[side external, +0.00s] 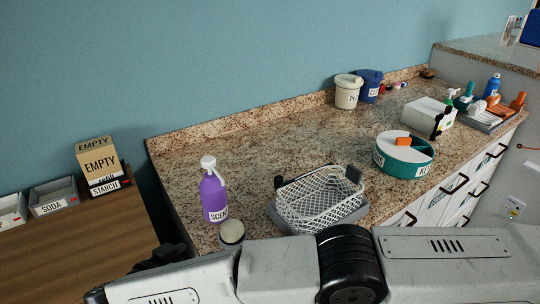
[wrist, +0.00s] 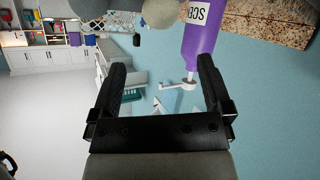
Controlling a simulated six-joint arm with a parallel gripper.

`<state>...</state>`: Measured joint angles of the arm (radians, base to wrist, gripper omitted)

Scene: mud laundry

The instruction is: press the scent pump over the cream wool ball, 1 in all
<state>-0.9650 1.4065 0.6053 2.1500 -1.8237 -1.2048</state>
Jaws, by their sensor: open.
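The scent pump is a purple bottle (side external: 214,197) with a white pump head, upright near the counter's left end. In the wrist view the bottle (wrist: 203,35) hangs upside down in the picture, its white nozzle (wrist: 176,86) showing between my fingers. The cream wool ball (side external: 232,231) sits low just in front of the bottle, partly hidden by my arm. A pale round thing, likely the ball (wrist: 160,11), is at the top of the wrist view. My gripper (wrist: 161,64) is open with nothing clasped; the side view mostly hides it. Contact with the pump cannot be told.
A white mesh basket (side external: 318,200) on a grey base stands right of the bottle. A teal round divided container (side external: 402,160) is farther right, with lidded tubs (side external: 347,92) behind. Boxes and bins (side external: 54,198) stand on the lower wooden surface at left. The counter's back middle is clear.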

